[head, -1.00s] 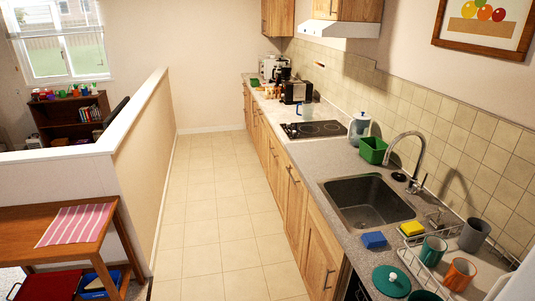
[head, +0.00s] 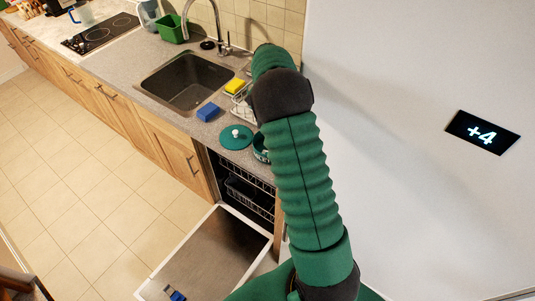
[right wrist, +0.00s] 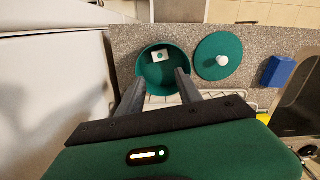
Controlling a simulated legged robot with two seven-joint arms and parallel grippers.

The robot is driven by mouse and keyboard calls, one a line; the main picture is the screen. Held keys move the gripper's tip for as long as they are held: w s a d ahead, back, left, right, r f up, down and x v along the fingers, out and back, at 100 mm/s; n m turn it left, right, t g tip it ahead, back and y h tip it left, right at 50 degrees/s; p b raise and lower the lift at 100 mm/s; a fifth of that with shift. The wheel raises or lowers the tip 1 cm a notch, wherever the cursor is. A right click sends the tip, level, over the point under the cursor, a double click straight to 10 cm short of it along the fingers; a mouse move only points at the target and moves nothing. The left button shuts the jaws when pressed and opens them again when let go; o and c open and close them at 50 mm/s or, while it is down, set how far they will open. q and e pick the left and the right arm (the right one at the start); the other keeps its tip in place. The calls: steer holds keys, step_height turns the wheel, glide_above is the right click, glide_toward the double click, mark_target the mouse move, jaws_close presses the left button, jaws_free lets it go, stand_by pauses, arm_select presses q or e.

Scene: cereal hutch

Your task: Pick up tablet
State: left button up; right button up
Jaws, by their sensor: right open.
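The tablet (right wrist: 162,56) is a small white block with a green dot. It lies inside a round green pot (right wrist: 153,80) on the counter, in the right wrist view. The pot also shows partly in the head view (head: 261,150), beside my arm. My right gripper (right wrist: 160,76) is open and empty, its two fingers pointing at the pot from above, one on each side of the tablet in the picture. I cannot tell how high the tips are. In the head view my right arm hides its gripper. My left gripper is not in view.
The pot's green lid (head: 236,137) lies beside it, near a blue sponge (head: 208,112) and the sink (head: 187,82). A dish rack (head: 240,105) is partly hidden by my arm. The dishwasher door (head: 212,257) is open below. A white fridge (head: 400,60) stands at right.

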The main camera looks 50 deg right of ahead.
steer(key=f, duration=0.5)
steer(key=f+p, duration=0.1)
steer(key=f, duration=0.2)
steer(key=shift+w+a, duration=0.2)
steer(key=shift+a, duration=0.1)
steer(key=shift+f, duration=0.35)
steer(key=f, duration=0.1)
steer(key=f+p, duration=0.1)
steer(key=f, duration=0.1)
steer(key=f+p, duration=0.1)
steer(key=f, duration=0.1)
steer(key=shift+s, duration=0.25)
steer(key=shift+f, duration=0.15)
steer(key=shift+a, duration=0.1)
steer(key=c, duration=0.3)
jaws_close()
